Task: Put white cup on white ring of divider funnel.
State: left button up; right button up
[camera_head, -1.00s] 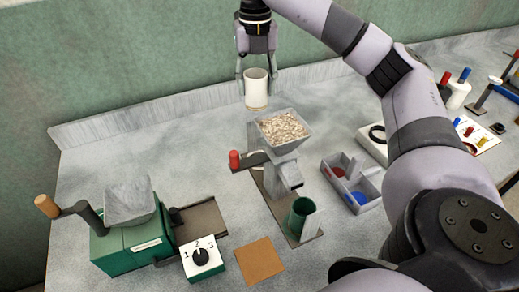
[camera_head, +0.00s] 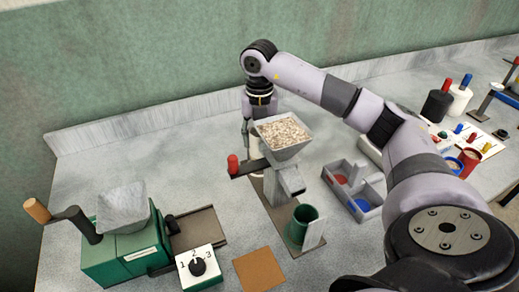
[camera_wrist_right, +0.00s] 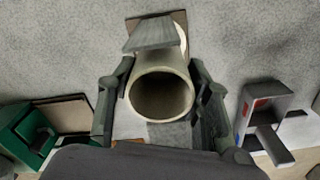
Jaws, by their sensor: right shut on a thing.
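The white cup (camera_wrist_right: 160,62) is between the fingers of my right gripper (camera_wrist_right: 160,82) in the right wrist view, its open mouth facing the camera. The gripper is shut on it. In the head view my right gripper (camera_head: 247,135) points down just behind and left of the divider funnel's grain-filled hopper (camera_head: 282,133), low over the funnel. The hopper and its stand hide most of the cup and the white ring there. A pale rim (camera_head: 256,168) shows beside the stand; I cannot tell whether it is cup or ring. My left gripper is out of view.
A red-knobbed lever (camera_head: 233,165) sticks out left of the funnel. A green cup (camera_head: 302,220) stands at its front. A divided grey tray (camera_head: 350,186) is to the right, a green mill (camera_head: 122,245) at the front left. The back left counter is clear.

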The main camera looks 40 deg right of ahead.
jog(key=shift+f, duration=2.2)
jog(key=shift+f, duration=0.1)
jog(key=o, duration=1.2)
jog(key=shift+o, duration=0.2)
notch_tip(320, 180, up, 12)
